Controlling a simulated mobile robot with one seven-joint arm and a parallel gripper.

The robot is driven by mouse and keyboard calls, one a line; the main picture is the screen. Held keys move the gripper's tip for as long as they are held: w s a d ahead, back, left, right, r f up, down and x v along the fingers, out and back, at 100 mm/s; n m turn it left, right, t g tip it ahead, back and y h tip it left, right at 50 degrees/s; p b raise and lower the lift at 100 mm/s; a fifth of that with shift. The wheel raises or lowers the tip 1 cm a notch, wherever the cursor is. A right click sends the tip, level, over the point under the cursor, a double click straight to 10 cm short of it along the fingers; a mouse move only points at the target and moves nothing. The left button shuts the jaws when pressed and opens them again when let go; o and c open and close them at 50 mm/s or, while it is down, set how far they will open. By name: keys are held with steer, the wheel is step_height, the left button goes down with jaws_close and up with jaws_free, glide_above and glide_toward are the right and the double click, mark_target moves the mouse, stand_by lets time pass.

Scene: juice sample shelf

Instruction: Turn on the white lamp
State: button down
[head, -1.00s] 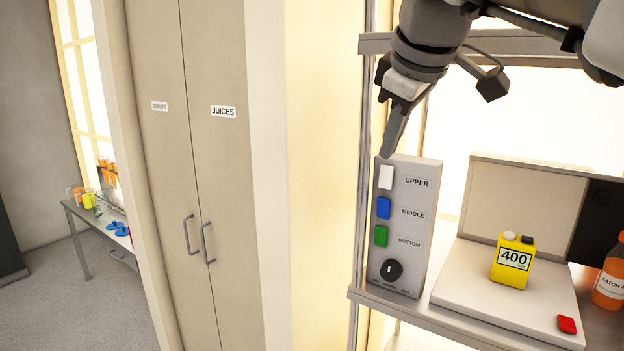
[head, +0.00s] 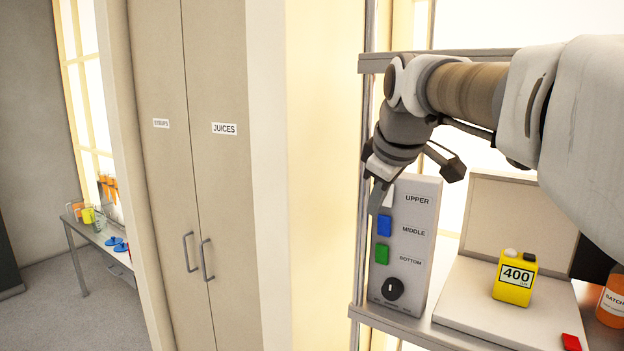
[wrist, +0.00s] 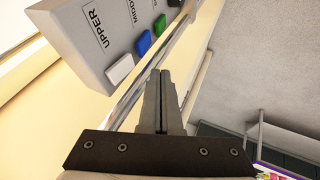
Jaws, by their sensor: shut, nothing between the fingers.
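A grey control box (head: 410,255) stands upright on the shelf. A white square (head: 388,197), by the label UPPER, is at its top and partly hidden by my gripper; I cannot tell whether it is lit. A blue square (head: 384,226) by MIDDLE and a green square (head: 382,254) by BOTTOM lie below it, above a black dial (head: 393,289). My gripper (head: 374,209) is shut and empty, at the box's upper left edge. In the wrist view, the fingertips (wrist: 160,74) lie right of the white square (wrist: 120,70), with a visible gap; contact is not seen.
A yellow jug marked 400 (head: 515,280) stands on a pale flat device (head: 470,297) right of the box. An orange bottle (head: 612,300) is farther right. A metal shelf post (head: 362,200) runs close left of the box. Tall cabinet doors (head: 215,190) stand left.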

steer(key=shift+w+d, duration=1.1)
steer(key=shift+w, duration=0.25)
steer(key=shift+w+f+b, duration=0.1)
steer(key=shift+f+b, duration=0.3)
steer(key=shift+b, duration=0.1)
steer(key=shift+w+d+r, duration=0.1)
steer(key=shift+r, duration=0.15)
steer(key=shift+r+p, duration=0.8)
steer(key=shift+r, duration=0.05)
